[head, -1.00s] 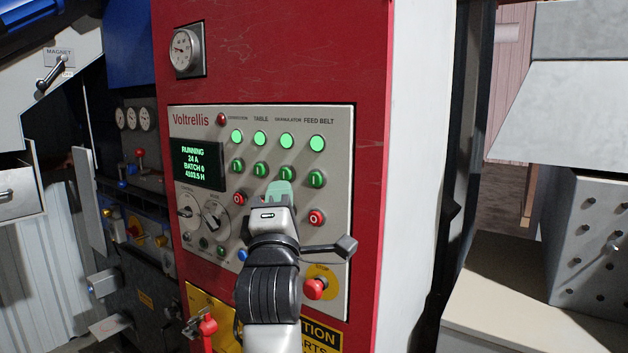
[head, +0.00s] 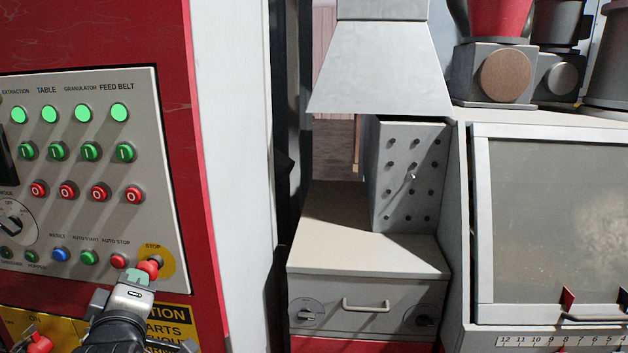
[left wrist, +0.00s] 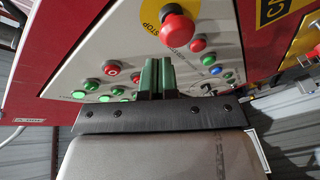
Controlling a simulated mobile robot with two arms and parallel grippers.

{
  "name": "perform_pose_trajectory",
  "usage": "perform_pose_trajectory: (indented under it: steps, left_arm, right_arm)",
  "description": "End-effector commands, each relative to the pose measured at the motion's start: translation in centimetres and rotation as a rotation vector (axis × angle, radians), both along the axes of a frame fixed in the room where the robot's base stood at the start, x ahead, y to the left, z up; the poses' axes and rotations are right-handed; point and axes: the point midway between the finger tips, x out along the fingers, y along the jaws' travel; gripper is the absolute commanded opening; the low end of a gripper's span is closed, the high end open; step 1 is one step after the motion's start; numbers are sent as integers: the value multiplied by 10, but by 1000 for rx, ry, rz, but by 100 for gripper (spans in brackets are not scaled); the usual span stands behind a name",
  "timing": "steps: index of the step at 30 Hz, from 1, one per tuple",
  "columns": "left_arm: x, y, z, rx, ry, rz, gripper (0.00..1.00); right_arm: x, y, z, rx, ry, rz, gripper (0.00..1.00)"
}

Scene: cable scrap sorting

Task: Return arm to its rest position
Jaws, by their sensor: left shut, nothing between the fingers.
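My left gripper (head: 137,276) is at the lower left of the head view, in front of the grey control panel (head: 172,215). Its green fingers are shut and hold nothing. They overlap the lower part of the red STOP knob (head: 150,267) in the head view. In the left wrist view the fingers (left wrist: 157,75) point at the panel, with the STOP knob (left wrist: 178,28) just above and to the right of them. There a gap shows between fingers and knob; the distance to the panel is hard to tell. My right gripper is out of view.
The red cabinet (head: 110,40) carries the panel, with four lit green lamps and rows of green and red buttons. To the right stand a grey bench with a drawer (head: 365,305), a perforated block (head: 405,175), a hood (head: 380,65) and a glass-fronted case (head: 555,210).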

Motion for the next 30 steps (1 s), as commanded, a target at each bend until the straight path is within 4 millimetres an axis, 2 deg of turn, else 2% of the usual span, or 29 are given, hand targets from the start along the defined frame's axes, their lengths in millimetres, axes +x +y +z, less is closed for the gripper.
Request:
perform_pose_trajectory:
  steps: [1,3,6,9,12,15,22,23,24,30]
  left_arm:
    - [-11,-8,-42,85,154,-33,0]
    - [-29,-20,-91,204,349,-97,0]
    - [-67,-36,-155,371,612,-225,0]
    - [-109,-50,-205,512,827,-372,0]
    - [-148,-61,-239,620,985,-516,0]
    - [-185,-70,-263,702,1104,-652,0]
    - [-265,-86,-299,845,1303,-974,0]
    - [-268,-87,-305,854,1314,-997,0]
    - [-260,-87,-317,851,1313,-988,0]
    - [-248,-89,-374,842,1331,-998,0]
  right_arm:
    - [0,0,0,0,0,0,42]
    - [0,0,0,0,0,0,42]
    - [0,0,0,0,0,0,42]
    - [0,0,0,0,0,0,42]
    - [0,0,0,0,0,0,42]
    - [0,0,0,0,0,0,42]
    - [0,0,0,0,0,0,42]
    - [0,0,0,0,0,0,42]
    - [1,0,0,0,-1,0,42]
    - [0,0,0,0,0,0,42]
